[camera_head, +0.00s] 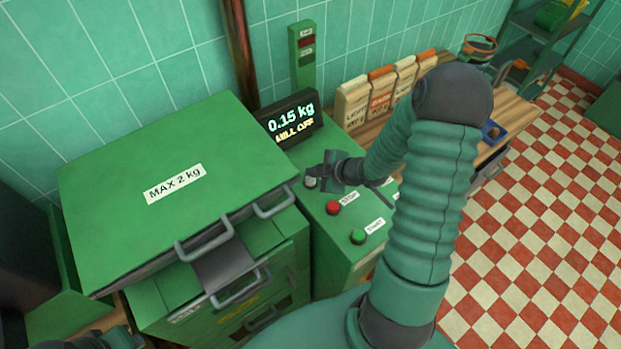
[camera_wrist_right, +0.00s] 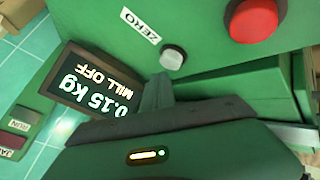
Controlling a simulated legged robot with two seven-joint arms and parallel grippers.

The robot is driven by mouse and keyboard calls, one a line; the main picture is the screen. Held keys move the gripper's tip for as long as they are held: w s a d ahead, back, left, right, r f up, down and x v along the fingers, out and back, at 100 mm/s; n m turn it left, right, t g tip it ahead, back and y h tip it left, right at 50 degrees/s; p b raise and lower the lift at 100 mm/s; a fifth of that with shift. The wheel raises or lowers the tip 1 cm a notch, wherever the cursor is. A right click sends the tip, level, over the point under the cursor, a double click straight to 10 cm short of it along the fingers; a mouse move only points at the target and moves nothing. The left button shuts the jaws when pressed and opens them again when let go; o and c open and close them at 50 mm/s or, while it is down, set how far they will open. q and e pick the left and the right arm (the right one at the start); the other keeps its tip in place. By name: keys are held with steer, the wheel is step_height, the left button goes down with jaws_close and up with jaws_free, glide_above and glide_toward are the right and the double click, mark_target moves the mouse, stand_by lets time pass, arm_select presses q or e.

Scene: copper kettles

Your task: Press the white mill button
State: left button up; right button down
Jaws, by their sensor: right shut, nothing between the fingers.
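The white button (camera_head: 310,181) sits on the green control panel, at the far end of a row of buttons. In the right wrist view the white button (camera_wrist_right: 172,58) has a grey collar and a label reading ZERO (camera_wrist_right: 140,25). My right gripper (camera_head: 323,174) is shut and empty, right beside the white button and partly covering that spot. In the wrist view its fingertips (camera_wrist_right: 160,82) show just short of the button; I cannot tell whether they touch it. A dark part, perhaps my left gripper (camera_head: 112,339), shows at the bottom left edge, its jaws unclear.
A red button (camera_head: 333,207) and a green button (camera_head: 358,236) lie nearer on the same panel. A display (camera_head: 290,118) reads 0.15 kg and MILL OFF. A green box (camera_head: 150,215) marked MAX 2 kg stands left. Several bags (camera_head: 352,102) stand behind.

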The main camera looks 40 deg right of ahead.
mark_target(313, 181)
stand_by(0.8)
steer(key=shift+f, duration=0.3)
steer(key=shift+f+b, duration=0.55)
steer(key=shift+b, duration=0.15)
stand_by(0.4)
steer(key=shift+r+p, duration=0.95)
step_height(313, 181, up, 5)
steer(key=p, duration=0.5)
steer(key=shift+r, duration=0.1)
